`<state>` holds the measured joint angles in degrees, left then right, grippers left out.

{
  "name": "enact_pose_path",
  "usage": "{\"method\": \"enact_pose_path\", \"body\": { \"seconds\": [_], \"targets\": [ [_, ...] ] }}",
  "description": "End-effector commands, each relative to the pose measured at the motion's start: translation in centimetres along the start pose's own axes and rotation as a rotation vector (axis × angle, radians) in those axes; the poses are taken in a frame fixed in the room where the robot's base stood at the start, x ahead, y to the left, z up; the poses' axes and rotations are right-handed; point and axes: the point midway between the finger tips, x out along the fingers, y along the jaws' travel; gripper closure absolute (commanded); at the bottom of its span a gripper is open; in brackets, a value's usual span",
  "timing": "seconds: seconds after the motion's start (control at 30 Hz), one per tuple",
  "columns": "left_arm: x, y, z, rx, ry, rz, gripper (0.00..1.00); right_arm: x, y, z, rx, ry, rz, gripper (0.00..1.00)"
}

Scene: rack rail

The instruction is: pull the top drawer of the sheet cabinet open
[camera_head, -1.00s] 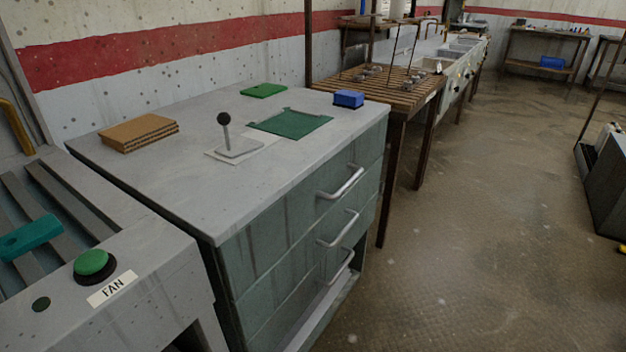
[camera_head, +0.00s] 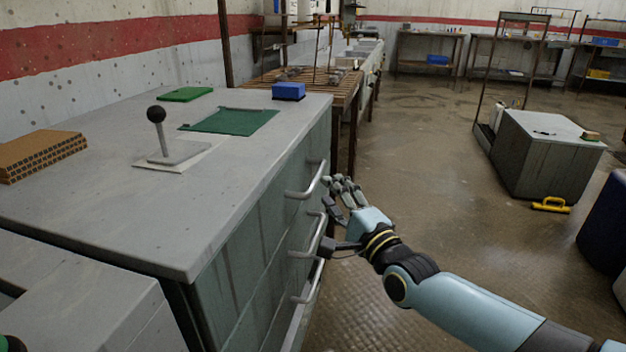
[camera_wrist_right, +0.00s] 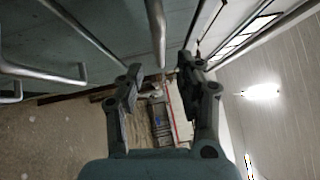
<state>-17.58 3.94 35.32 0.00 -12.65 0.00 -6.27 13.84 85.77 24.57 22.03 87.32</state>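The sheet cabinet (camera_head: 120,230) is a grey-green metal block with a pale top and several drawers, each with a bar handle. The top drawer (camera_head: 272,195) looks flush with the front. Its silver handle (camera_head: 308,190) is the uppermost one. My right gripper (camera_head: 339,190) is open beside this handle, on its right. In the right wrist view, a bar that looks like the top handle (camera_wrist_right: 157,32) lies between and just beyond the open fingertips (camera_wrist_right: 158,72). I cannot tell whether they touch. My left gripper is not in view.
On the cabinet top are a lever with a black knob (camera_head: 156,115), a cardboard stack (camera_head: 40,153), a green sheet (camera_head: 230,121) and a blue box (camera_head: 288,91). Lower handles (camera_head: 308,238) sit below the gripper. The floor (camera_head: 440,200) to the right is largely clear.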

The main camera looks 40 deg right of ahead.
Motion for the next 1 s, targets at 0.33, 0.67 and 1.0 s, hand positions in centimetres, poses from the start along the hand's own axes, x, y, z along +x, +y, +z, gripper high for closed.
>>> {"method": "enact_pose_path", "body": {
  "seconds": [0.33,0.67,1.0],
  "targets": [
    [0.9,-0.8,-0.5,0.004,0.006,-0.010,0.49,5.9,0.2,0.0,-0.001,0.000,0.001,0.64],
    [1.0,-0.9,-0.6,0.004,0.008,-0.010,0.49,6.7,0.1,0.0,0.000,0.000,0.003,0.64],
    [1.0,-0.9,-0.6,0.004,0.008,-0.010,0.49,6.7,0.1,0.0,0.000,0.000,0.004,0.99]
  ]
}}
